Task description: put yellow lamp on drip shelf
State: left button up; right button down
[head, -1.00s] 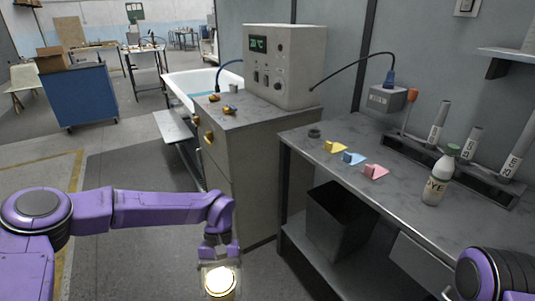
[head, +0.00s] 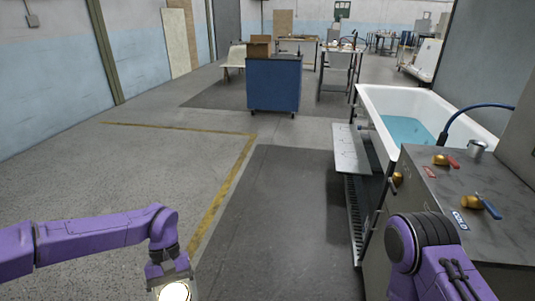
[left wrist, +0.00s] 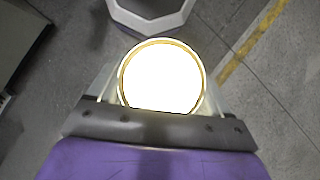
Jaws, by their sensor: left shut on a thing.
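My left gripper (head: 172,284) is low at the bottom of the head view, shut on the lamp (head: 174,292). In the left wrist view the lamp (left wrist: 160,78) is a brightly glowing white disc with a thin yellow-gold rim, between the fingers of the gripper (left wrist: 158,88). The glare hides its face. A pale flat shelf (head: 350,152) juts from the left side of the bathtub. Below it is a dark slatted rack (head: 354,215); I cannot tell which is the drip shelf. Both are well apart from the lamp. My right gripper is out of view.
The white bathtub (head: 385,98) holds blue water. A grey cabinet (head: 480,215) with brass taps and a metal cup (head: 477,148) stands at right. A blue cart (head: 273,85) stands farther back. The floor left of the shelf is clear.

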aim_at(351, 166)
jog(key=u, duration=0.1)
jog(key=i, duration=2.35)
jog(key=z, duration=0.7)
jog(key=i, duration=2)
jog(key=z, duration=1.4)
jog(key=i, duration=0.5)
jog(key=z, duration=0.3)
